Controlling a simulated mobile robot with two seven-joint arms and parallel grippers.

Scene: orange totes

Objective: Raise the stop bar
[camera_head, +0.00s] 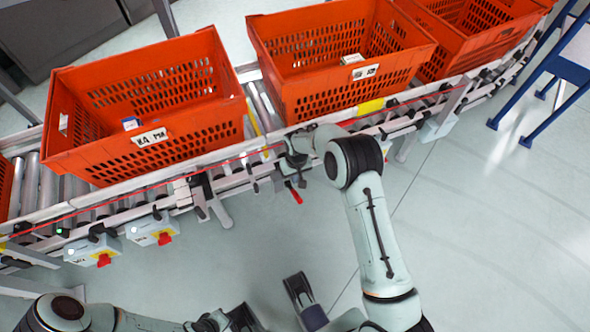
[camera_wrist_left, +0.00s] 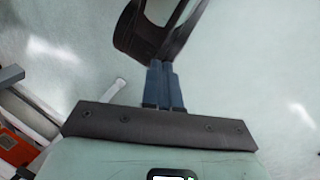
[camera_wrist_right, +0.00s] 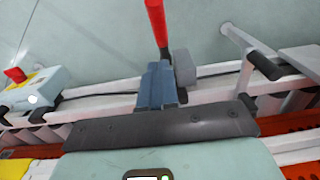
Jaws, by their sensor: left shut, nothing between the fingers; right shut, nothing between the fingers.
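A red-handled lever (camera_head: 296,194) hangs from the front rail of the roller conveyor, below my right gripper. In the right wrist view the red handle (camera_wrist_right: 156,22) stretches away just beyond the fingertips of my right gripper (camera_wrist_right: 157,72), which is shut and empty. I cannot tell whether they touch. A grey rounded part (camera_wrist_right: 184,68) is close beside the fingers. A yellow strip (camera_head: 254,116) shows between two totes; I cannot tell whether it is the stop bar. My left gripper (camera_wrist_left: 162,70) is shut and empty, over the floor away from the conveyor.
Orange totes stand on the conveyor: a left one (camera_head: 205,120), a middle one (camera_head: 300,104) and one at the right (camera_head: 450,60). Control boxes with red knobs (camera_head: 103,260) hang along the front rail. A blue-legged stand (camera_head: 520,125) is at the right.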

